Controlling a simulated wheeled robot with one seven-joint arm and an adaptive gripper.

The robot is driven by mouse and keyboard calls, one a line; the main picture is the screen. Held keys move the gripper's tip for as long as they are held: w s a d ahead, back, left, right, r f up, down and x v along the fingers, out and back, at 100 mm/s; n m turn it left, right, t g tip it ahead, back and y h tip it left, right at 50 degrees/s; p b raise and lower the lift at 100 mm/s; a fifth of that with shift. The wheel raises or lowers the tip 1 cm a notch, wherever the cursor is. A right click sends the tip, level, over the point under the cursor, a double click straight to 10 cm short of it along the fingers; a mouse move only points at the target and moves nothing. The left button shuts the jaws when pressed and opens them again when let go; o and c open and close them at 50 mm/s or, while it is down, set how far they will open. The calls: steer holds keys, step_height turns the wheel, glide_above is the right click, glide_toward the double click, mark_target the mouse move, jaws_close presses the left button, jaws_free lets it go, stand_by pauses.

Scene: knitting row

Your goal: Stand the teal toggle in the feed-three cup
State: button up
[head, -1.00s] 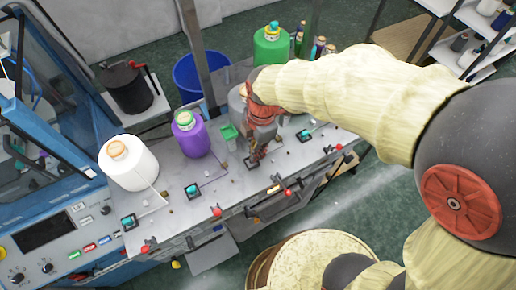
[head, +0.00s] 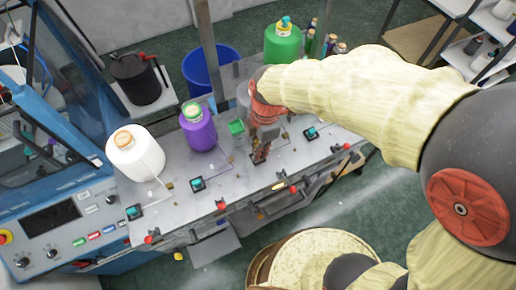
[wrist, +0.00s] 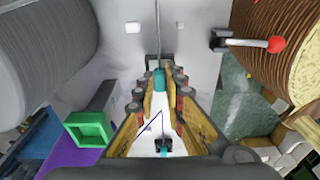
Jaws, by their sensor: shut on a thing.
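The teal toggle (wrist: 158,80) is between my gripper's fingertips (wrist: 159,84) in the wrist view, with the yellow finger pads on either side. My gripper (head: 260,152) is shut on it and points down at the third feed position on the grey machine bed. In the head view my gripper hides the toggle and most of the dark cup under it. I cannot tell whether the toggle touches the cup. Other teal toggles stand in dark square cups at left (head: 134,211), middle (head: 197,183) and right (head: 310,132).
A white cone (head: 135,160), a purple cone (head: 198,134) and a small green box (head: 237,128) stand left of my gripper. A grey cone (wrist: 45,55) is close beside it in the wrist view. Red-knobbed levers (head: 221,205) line the front edge. A green cone (head: 282,46) stands behind.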

steer(key=shift+f+b, duration=0.5)
steer(key=shift+f, duration=0.2)
steer(key=shift+s+d+f, duration=0.1)
steer(key=shift+s+f, duration=0.15)
steer(key=shift+f, duration=0.1)
steer(key=o, duration=0.5)
steer(key=shift+s+f, duration=0.1)
steer(key=shift+o, duration=1.3)
steer(key=shift+f, duration=0.1)
steer(key=shift+w+r, duration=0.25)
steer(key=shift+r, duration=0.05)
steer(key=shift+r, duration=0.3)
step_height(320, 180, up, 11)
steer(key=shift+w+d+r, duration=0.15)
steer(key=shift+w+d, duration=0.2)
steer(key=shift+d, duration=0.1)
